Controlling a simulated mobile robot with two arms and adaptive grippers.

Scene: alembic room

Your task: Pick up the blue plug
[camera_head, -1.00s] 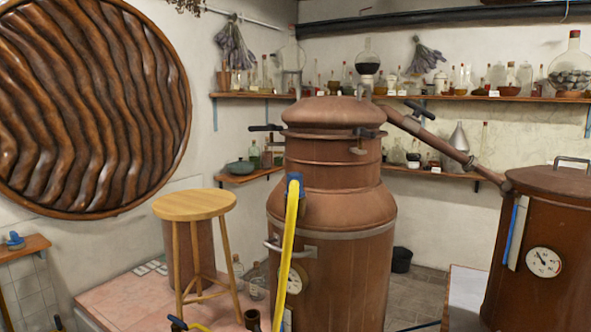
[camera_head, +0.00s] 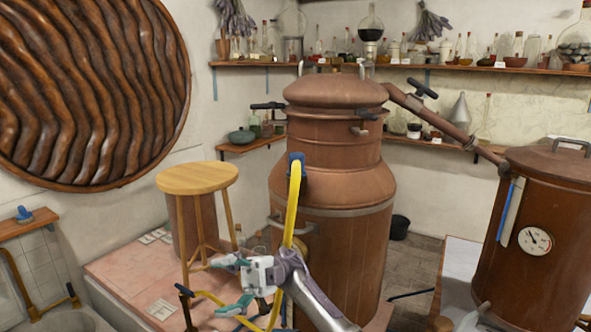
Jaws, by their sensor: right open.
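A small blue object (camera_head: 24,214), which looks like the blue plug, sits on a small wooden wall shelf (camera_head: 28,224) at the far left. My right gripper (camera_head: 228,285) is in the lower middle, open and empty, its teal-tipped fingers pointing left. It is in front of the stool and the copper still, well to the right of the blue object and lower in the picture. My left gripper is not in view.
A wooden stool (camera_head: 197,178) stands between the blue object and the large copper still (camera_head: 340,190). A yellow hose (camera_head: 293,205) hangs down the still, behind my right arm. A large carved round panel (camera_head: 90,90) hangs above the left shelf.

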